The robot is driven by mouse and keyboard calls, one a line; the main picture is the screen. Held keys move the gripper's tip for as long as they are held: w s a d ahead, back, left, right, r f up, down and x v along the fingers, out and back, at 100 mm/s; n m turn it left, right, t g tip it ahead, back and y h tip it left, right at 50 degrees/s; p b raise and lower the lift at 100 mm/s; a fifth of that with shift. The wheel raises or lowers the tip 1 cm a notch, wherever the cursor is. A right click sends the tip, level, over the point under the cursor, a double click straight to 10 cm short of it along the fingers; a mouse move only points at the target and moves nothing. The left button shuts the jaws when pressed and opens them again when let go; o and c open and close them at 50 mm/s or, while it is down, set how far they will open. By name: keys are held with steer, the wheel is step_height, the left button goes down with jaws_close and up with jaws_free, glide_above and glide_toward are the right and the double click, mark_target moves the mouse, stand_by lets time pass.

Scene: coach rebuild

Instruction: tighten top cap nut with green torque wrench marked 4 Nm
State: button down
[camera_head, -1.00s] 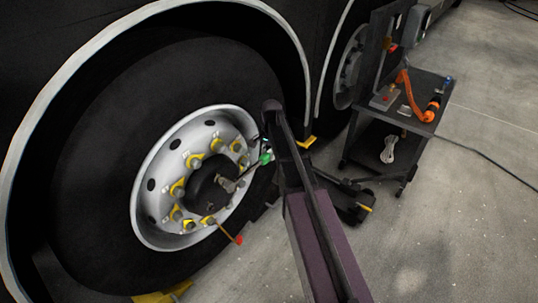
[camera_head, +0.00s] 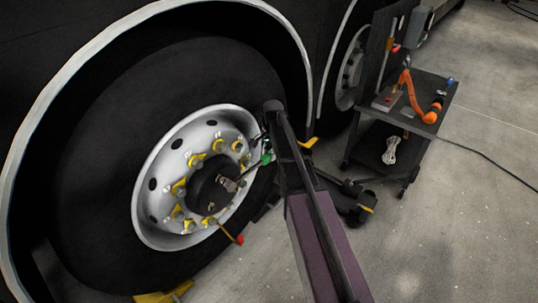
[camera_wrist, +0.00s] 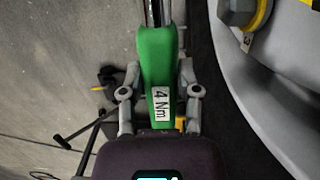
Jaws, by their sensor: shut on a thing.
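The green torque wrench (camera_wrist: 157,62) is in my gripper (camera_wrist: 160,95), and its white label reads "4 Nm" in the wrist view. My gripper is shut on the green handle, one finger on each side. In the head view the green handle (camera_head: 266,158) shows beside my arm. The wrench's metal shaft runs left and down from it to the black hub (camera_head: 209,188) at the wheel's centre. The shaft's end lies at the metal fittings on the hub's face (camera_head: 228,184). Whether it is seated on the top cap nut is too small to tell.
The silver wheel rim (camera_head: 142,205) has several nuts with yellow pointers around the hub. A red-tipped tool (camera_head: 239,240) sticks out low on the wheel. The floor at lower right is clear.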

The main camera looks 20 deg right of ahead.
steer(key=shift+f+b, duration=0.7)
steer(key=shift+f, duration=0.05)
steer(key=shift+a+f+g+y+b, duration=0.1)
steer(key=shift+f+g+y+b, duration=0.2)
steer(key=shift+y+b, duration=0.1)
steer(key=shift+s+a+f+b, duration=0.1)
steer(key=shift+f+b, duration=0.55)
steer(key=shift+b, duration=0.1)
steer(key=shift+f+g+y+b, duration=0.25)
steer(key=shift+g+y+b, duration=0.05)
steer(key=shift+y+b, duration=0.1)
steer(key=shift+s+a+f+b, duration=0.1)
steer(key=shift+f+b, duration=0.25)
steer(key=shift+b, duration=0.05)
steer(key=shift+a+f+g+y+b, duration=0.1)
steer(key=shift+f+g+y+b, duration=0.25)
steer(key=shift+f+b, duration=0.3)
stand_by(0.3)
